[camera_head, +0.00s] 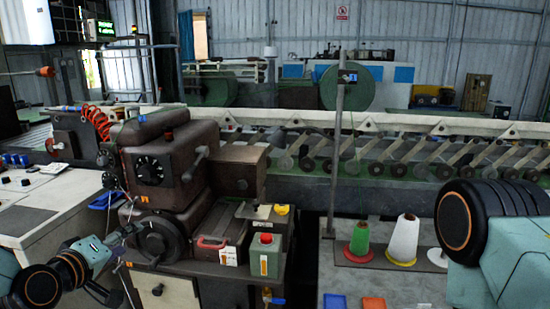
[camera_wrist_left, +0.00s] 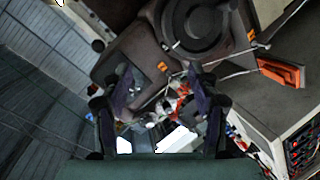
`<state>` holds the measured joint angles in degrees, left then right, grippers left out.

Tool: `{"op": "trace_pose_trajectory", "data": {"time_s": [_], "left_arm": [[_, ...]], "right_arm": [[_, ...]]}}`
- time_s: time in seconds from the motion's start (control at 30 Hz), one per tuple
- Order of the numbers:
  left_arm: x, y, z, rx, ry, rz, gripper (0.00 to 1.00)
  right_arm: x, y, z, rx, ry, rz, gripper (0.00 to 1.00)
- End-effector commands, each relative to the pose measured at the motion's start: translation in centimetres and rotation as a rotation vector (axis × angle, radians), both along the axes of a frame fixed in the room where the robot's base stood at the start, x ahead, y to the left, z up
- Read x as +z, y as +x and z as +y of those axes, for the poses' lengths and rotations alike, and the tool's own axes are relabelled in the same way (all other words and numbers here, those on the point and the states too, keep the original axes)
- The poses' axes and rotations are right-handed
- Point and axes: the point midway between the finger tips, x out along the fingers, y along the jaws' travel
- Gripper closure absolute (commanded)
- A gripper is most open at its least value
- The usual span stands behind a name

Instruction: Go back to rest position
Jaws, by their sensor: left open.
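My left gripper (camera_head: 128,232) shows at the lower left in the head view, in front of the brown machine (camera_head: 172,160) and close to its round lower hub. I cannot tell whether it touches the machine. In the left wrist view my left gripper (camera_wrist_left: 163,100) has its two dark fingers spread apart. Nothing is held between them. Part of my right arm, a teal link with a black ringed joint, fills the lower right of the head view. My right gripper is out of view.
A bench (camera_head: 40,215) with controls stands at the left. Green (camera_head: 359,239) and white (camera_head: 404,240) cones stand at the right. A long conveyor machine (camera_head: 400,125) runs behind.

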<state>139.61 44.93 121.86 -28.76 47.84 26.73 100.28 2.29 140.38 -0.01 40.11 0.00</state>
Motion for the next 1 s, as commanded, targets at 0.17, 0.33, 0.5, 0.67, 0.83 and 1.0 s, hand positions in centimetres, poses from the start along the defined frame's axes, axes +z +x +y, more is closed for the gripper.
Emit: {"op": "trace_pose_trajectory", "data": {"time_s": [0.17, 0.33, 0.5, 0.67, 0.83, 1.0], "left_arm": [[-9.4, -4.7, -3.8, -0.102, 0.180, 0.242, 0.39], [-18.0, -11.4, -6.5, -0.226, 0.334, 0.484, 0.39], [-25.4, -19.7, -8.4, -0.362, 0.460, 0.719, 0.39], [-30.9, -28.3, -9.4, -0.487, 0.549, 0.932, 0.39], [-34.7, -35.4, -10.1, -0.603, 0.605, 1.083, 0.39], [-36.4, -38.2, -10.4, -0.659, 0.620, 1.136, 0.39]], "right_arm": [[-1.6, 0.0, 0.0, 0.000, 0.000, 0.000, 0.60], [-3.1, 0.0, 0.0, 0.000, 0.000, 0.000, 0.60], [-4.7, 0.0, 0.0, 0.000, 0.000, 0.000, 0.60], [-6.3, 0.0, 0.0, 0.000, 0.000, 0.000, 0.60], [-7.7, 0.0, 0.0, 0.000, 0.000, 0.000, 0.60], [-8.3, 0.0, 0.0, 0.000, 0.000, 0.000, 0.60]]}}
